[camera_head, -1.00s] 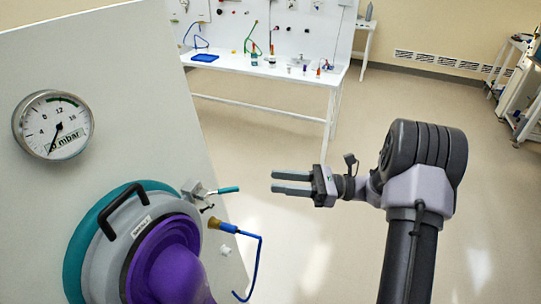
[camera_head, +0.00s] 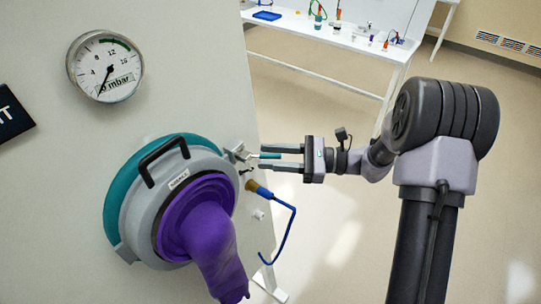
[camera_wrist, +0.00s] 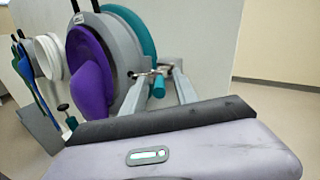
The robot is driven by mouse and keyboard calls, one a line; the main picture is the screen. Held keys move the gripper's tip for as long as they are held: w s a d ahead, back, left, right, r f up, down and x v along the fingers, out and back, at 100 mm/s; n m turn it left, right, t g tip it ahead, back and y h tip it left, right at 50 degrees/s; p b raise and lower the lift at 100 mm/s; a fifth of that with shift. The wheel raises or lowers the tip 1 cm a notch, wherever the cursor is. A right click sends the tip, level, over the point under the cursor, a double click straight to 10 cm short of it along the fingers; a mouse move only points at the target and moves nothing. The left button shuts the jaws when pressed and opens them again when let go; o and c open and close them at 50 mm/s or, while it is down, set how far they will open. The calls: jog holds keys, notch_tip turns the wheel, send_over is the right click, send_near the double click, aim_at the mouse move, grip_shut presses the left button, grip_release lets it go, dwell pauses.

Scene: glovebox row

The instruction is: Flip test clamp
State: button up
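The test clamp (camera_head: 238,154) is a small metal toggle clamp at the right edge of the grey port ring (camera_head: 138,215). Its teal handle (camera_head: 268,156) points right, roughly level. My gripper (camera_head: 263,157) is open, with one finger above the handle and one below in the head view. In the wrist view, the clamp (camera_wrist: 163,70) and the teal handle's end (camera_wrist: 159,86) show between the tips of my gripper (camera_wrist: 165,90). I cannot tell whether the fingers touch the handle.
A purple glove (camera_head: 208,235) hangs out of the port. A pressure gauge (camera_head: 104,65) is on the panel above. A brass fitting with a blue hose (camera_head: 290,225) sits just below the clamp. A white bench (camera_head: 340,37) stands behind. Floor to the right is clear.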

jog(key=shift+a, duration=0.15)
grip_shut()
dwell(1.4)
